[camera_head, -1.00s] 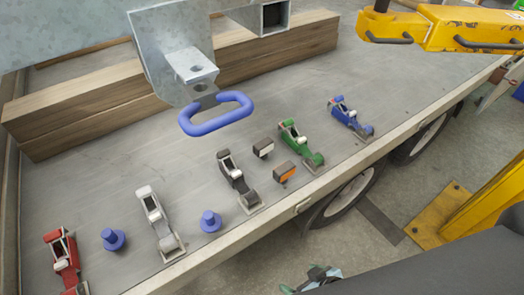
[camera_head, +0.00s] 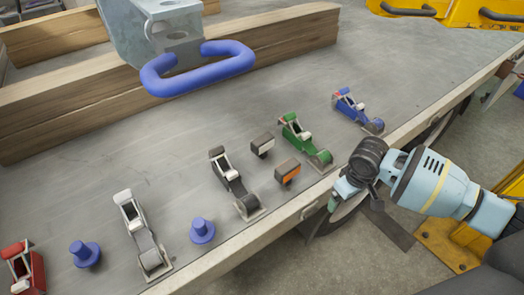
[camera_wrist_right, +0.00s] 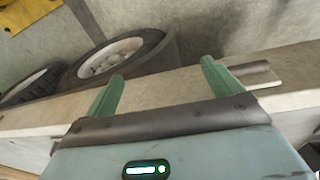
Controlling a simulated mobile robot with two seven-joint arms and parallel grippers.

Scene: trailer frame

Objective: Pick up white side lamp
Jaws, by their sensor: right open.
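The white side lamp (camera_head: 262,145) is a small dark block with a white face, standing on the grey trailer bed (camera_head: 130,110) in the middle of the head view. An orange-faced lamp (camera_head: 287,172) stands just in front of it. My right gripper (camera_head: 336,198) is at the trailer's front edge, to the right of and nearer than both lamps. In the right wrist view its two green fingers (camera_wrist_right: 160,75) are apart with nothing between them. The lamps do not show in that view. My left gripper is not in view.
A green ratchet strap (camera_head: 303,140) lies right of the lamps and a black one (camera_head: 233,182) left. A blue handle (camera_head: 198,68) hangs above the bed. Blue pegs (camera_head: 202,230) and more straps stand leftward. Wheels (camera_wrist_right: 120,58) show below the edge.

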